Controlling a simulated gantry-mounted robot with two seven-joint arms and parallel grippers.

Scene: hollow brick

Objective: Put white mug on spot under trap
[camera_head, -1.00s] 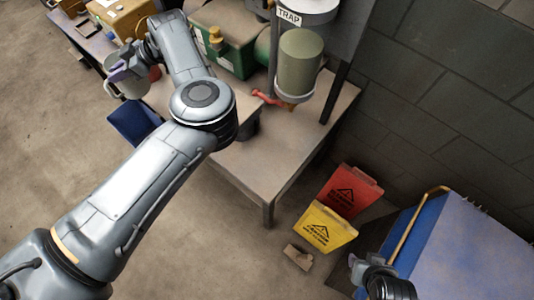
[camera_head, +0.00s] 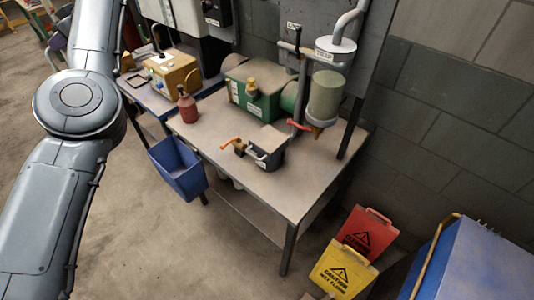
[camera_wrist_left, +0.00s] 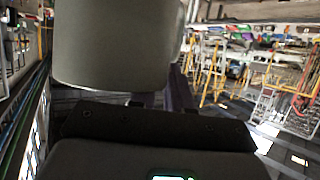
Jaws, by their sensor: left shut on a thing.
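The trap is a green cylinder (camera_head: 325,97) with a TRAP label, mounted on the wall panel over the right end of the workbench (camera_head: 290,193). The bench top below it is bare; no separate spot marking is distinguishable. In the left wrist view, the white mug (camera_wrist_left: 115,45) looks grey and fills the upper left, cut off by the top edge. My left gripper (camera_wrist_left: 168,97) is shut on it, its dark fingers partly hidden behind it. In the head view my left arm runs up the left side and its gripper is out of frame. My right gripper is not in view.
A green machine (camera_head: 253,90) and red bottle (camera_head: 187,105) stand farther back. A blue bin (camera_head: 178,168) is in front. Caution signs (camera_head: 343,268) stand at right.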

